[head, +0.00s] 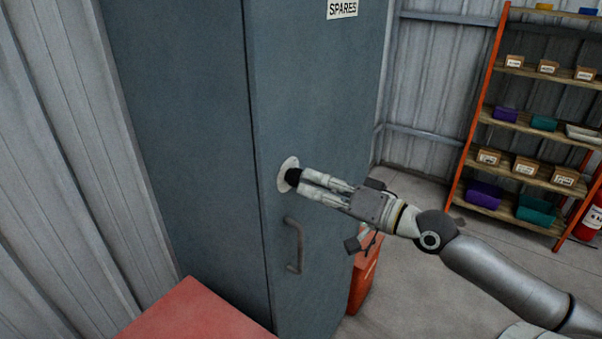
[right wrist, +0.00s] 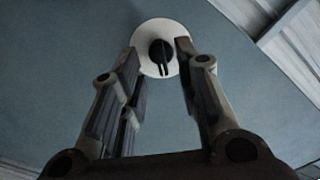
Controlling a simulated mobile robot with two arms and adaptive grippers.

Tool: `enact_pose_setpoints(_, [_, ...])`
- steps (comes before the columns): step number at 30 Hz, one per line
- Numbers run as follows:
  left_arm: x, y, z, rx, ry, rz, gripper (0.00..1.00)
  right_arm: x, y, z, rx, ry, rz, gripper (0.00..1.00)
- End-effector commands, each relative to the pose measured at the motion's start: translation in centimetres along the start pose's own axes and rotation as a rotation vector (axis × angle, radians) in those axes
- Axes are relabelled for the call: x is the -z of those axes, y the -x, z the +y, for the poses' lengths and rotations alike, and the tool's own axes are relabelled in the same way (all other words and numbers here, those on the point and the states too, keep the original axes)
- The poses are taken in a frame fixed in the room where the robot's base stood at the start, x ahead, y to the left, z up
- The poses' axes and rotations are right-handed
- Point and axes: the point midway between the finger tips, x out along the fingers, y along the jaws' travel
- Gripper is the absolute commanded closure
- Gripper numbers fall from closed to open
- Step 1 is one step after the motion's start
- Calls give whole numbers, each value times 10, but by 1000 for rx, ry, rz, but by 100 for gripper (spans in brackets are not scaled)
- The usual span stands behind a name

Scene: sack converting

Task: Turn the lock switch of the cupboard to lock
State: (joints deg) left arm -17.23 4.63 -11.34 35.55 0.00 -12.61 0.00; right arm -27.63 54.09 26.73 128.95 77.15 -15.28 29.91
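The grey-blue cupboard (head: 215,130) stands upright with its doors shut. Its lock switch is a black knob (head: 292,177) on a round white plate (head: 284,168), above the door handle. My right gripper (head: 304,184) points at the knob from the right, with its fingertips close to it. In the right wrist view the knob (right wrist: 161,52) on its white plate (right wrist: 150,29) shows between the two fingertips (right wrist: 157,50), with gaps on both sides. The gripper is open there. I cannot read any lock markings on the plate. My left gripper is out of view.
A curved door handle (head: 294,246) sits below the switch. A red surface (head: 195,312) is at the bottom left, and a red-orange box (head: 362,275) stands beside the cupboard. A shelf rack (head: 530,125) with boxes and bins is at the right. Grey floor lies open between.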

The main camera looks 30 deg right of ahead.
Motion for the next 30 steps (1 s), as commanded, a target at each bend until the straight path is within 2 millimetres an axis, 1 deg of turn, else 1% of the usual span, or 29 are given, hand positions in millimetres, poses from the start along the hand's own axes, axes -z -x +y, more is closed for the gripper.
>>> enact_pose_setpoints(1, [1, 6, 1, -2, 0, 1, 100, 3, -5, -3, 2, 0, 2, 70])
enact_pose_setpoints(3, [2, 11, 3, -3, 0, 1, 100, 3, -11, -4, 2, 0, 1, 70])
enact_pose_setpoints(12, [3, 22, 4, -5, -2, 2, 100, 2, -32, -1, 0, 0, 1, 70])
enact_pose_setpoints(18, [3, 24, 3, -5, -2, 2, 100, 0, -38, -1, 0, 0, -1, 70])
enact_pose_setpoints(26, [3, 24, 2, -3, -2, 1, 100, -1, -39, 0, 0, 1, -2, 70])
enact_pose_setpoints(27, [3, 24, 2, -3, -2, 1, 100, -1, -39, 0, 0, 1, -2, 71])
enact_pose_setpoints(30, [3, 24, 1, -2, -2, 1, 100, -1, -39, 0, 0, 1, -2, 84])
